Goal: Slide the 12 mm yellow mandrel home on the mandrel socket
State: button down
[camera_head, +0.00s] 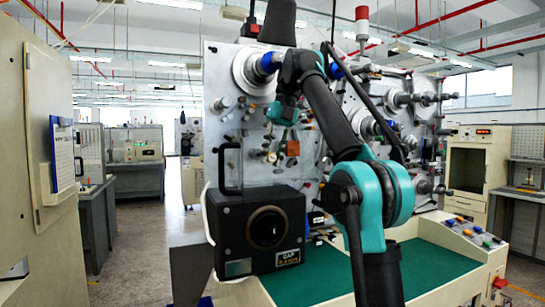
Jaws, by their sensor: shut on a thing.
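Several round hubs and spindles stick out of the panel.
A black box with a round opening (268,228) stands below my gripper. A green mat (315,272) covers the bench, with coloured buttons (478,232) at its right. A beige cabinet (38,150) stands at the far left. The aisle (140,230) between is open floor.

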jog(key=shift+w+a, duration=0.35)
jog(key=shift+w, duration=0.5)
jog(key=c, duration=1.2)
grip_release()
